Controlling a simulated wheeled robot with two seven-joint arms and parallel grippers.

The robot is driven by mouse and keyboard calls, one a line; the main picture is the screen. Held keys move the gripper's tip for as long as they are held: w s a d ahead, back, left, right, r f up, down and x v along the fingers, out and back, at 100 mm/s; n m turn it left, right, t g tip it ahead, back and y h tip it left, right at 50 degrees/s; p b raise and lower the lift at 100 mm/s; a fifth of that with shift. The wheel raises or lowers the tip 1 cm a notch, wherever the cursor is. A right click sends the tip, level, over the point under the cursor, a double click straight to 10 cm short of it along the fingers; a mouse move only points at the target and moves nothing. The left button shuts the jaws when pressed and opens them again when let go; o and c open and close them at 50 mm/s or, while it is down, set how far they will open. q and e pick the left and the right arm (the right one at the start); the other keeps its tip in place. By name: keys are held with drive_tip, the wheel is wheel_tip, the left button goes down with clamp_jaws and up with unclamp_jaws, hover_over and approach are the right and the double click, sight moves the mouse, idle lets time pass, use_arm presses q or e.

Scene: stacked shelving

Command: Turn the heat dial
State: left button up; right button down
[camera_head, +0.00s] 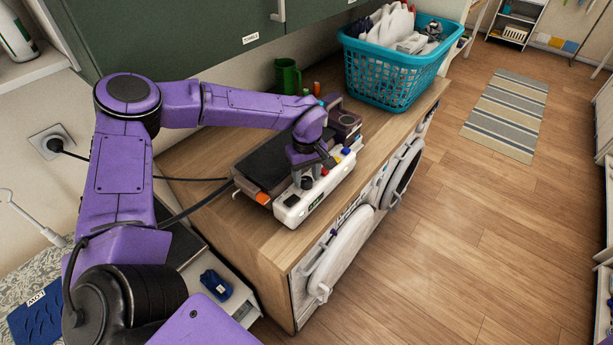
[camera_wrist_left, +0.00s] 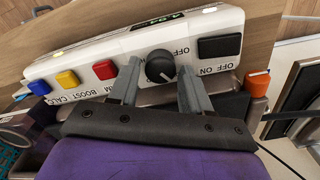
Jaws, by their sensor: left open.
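The heat dial (camera_wrist_left: 160,66) is a round black knob with a white pointer line, on the white control panel (camera_wrist_left: 130,43) of a machine on the wooden counter. My left gripper (camera_wrist_left: 159,70) is open, with one finger on each side of the dial; I cannot tell whether either finger touches it. In the head view my left gripper (camera_head: 314,162) is over the panel's front, and the panel (camera_head: 300,209) faces the counter's front edge. A black ON/OFF switch (camera_wrist_left: 219,46) is beside the dial. My right gripper is not in view.
Red (camera_wrist_left: 104,69), yellow (camera_wrist_left: 67,78) and blue (camera_wrist_left: 39,87) buttons line the same panel. A teal laundry basket (camera_head: 390,75) is at the counter's far end. Green cabinets (camera_head: 190,40) hang above. Bare counter (camera_head: 215,165) lies left of the machine.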

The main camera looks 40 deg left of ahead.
sight(307, 180)
use_arm(q)
wheel_tip(307, 180, up, 10)
drive_tip(key=b, duration=0.2)
idle(0.4)
